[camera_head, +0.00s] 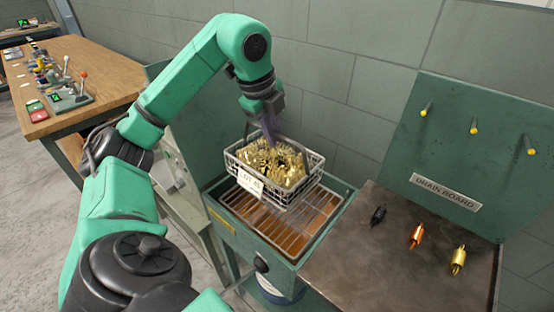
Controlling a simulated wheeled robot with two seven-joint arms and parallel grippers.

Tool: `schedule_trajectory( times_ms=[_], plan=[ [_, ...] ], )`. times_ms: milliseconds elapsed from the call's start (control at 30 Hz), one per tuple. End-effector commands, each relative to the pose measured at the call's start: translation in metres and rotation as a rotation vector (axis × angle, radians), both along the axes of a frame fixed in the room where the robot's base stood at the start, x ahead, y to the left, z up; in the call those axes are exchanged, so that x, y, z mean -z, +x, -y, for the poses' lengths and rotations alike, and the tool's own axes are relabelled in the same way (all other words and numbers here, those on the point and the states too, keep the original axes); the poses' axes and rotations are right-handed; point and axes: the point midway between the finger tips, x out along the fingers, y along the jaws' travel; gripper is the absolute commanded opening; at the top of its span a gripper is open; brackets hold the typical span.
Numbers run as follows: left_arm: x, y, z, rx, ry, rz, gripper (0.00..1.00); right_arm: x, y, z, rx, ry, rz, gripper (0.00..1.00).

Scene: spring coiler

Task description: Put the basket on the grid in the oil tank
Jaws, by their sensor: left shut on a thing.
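The basket (281,198) is a light wire basket full of golden metal parts, with a paper tag on its front left. My left gripper (269,132) is shut on the basket at its handle and holds it from above. The basket is over the back part of the oil tank (225,238), a green metal box. The grid (290,240), a wire rack, lies in the tank above brown-orange oil. The basket hides the grid's back part, and I cannot tell whether the two touch. My right gripper is not in view.
Right of the tank is a drain board (350,262) with a black, a copper and a gold coil on it. Its upright green panel (470,120) carries yellow-tipped pegs. A wooden bench (100,75) with controls stands at the left. A grey wall is close behind.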

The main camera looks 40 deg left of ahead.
Motion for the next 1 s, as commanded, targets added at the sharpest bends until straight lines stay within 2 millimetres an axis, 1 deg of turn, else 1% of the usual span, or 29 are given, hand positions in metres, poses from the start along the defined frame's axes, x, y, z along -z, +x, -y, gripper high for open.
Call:
schedule_trajectory(
  times_ms=[33,100,200,300,367,500,600,767,900,933,967,1000],
  plan=[
    [0.023,-0.001,-0.001,-0.001,0.003,-0.005,0.0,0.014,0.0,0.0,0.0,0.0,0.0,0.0],
    [0.045,-0.001,-0.001,-0.002,0.003,-0.004,0.0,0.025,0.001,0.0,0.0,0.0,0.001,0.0],
    [0.072,-0.001,-0.001,-0.001,0.003,-0.003,0.0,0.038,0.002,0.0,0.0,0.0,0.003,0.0],
    [0.086,0.0,0.0,0.0,0.001,0.001,0.0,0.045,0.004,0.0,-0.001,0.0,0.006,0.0],
    [0.091,0.0,0.0,0.0,0.001,0.003,0.0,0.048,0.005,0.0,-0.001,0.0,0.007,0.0],
    [0.116,0.0,0.0,0.0,0.002,0.0,0.0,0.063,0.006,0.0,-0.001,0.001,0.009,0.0],
    [0.126,0.0,0.0,0.001,0.001,0.002,0.0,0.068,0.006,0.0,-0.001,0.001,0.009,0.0],
    [0.124,0.001,0.001,0.001,-0.002,0.004,0.0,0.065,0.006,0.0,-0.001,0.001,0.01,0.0],
    [0.127,0.001,0.001,0.001,-0.002,0.004,0.0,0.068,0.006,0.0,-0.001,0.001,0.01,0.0],
    [0.128,0.0,0.0,0.001,-0.001,0.0,0.17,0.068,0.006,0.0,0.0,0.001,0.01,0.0],
    [0.127,0.0,0.0,0.001,-0.001,0.0,0.29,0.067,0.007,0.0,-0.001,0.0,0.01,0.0],
    [0.127,0.0,0.0,0.001,-0.001,0.0,0.43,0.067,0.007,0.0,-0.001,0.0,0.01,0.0]
  ],
)
